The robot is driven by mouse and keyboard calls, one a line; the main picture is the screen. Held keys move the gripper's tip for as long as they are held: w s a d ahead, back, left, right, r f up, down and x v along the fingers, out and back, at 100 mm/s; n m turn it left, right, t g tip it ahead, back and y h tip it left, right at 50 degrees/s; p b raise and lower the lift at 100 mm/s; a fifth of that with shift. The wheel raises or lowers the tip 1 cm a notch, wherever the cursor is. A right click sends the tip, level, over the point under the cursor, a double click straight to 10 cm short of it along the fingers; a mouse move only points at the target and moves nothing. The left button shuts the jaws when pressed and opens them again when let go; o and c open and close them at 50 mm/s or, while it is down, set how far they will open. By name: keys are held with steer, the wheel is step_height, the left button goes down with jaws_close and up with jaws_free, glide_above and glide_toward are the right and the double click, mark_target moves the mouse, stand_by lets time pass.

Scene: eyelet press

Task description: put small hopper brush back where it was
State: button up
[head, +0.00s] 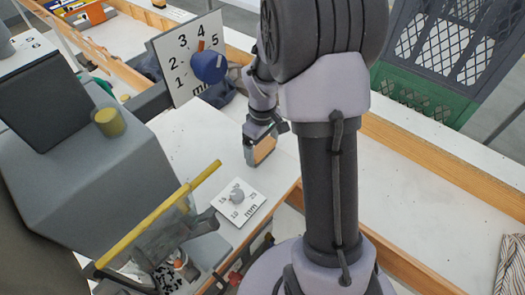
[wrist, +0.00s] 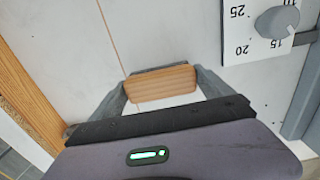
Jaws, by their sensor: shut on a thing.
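The small hopper brush, a small block with a wooden side (head: 264,151), is between the fingers of my gripper (head: 263,135) in the head view. In the wrist view the wooden face of the brush (wrist: 162,85) spans the gap between the two fingertips (wrist: 161,88), with a dark strip along its far edge. My gripper is shut on it. The brush is over the white tabletop; I cannot tell whether it touches the surface. My fingers hide its ends.
A small dial plate (head: 239,201) lies left of the brush, near the wooden table edge. A large numbered dial with a blue knob (head: 208,67) stands behind. The grey machine (head: 85,150) with a yellow bar (head: 160,215) is at left. A green crate (head: 425,95) is at right.

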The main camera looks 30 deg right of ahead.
mark_target(264, 148)
steer(key=shift+f, duration=0.15)
steer(key=shift+f, duration=0.2)
steer(key=o, duration=0.9)
steer(key=r+p, duration=0.2)
steer(key=r, duration=0.3)
steer(key=r+p, duration=0.3)
steer(key=r, duration=0.3)
steer(key=r+p, duration=0.3)
steer(key=r, duration=0.3)
steer(key=shift+s+d+r, duration=0.1)
steer(key=shift+s+r, duration=0.15)
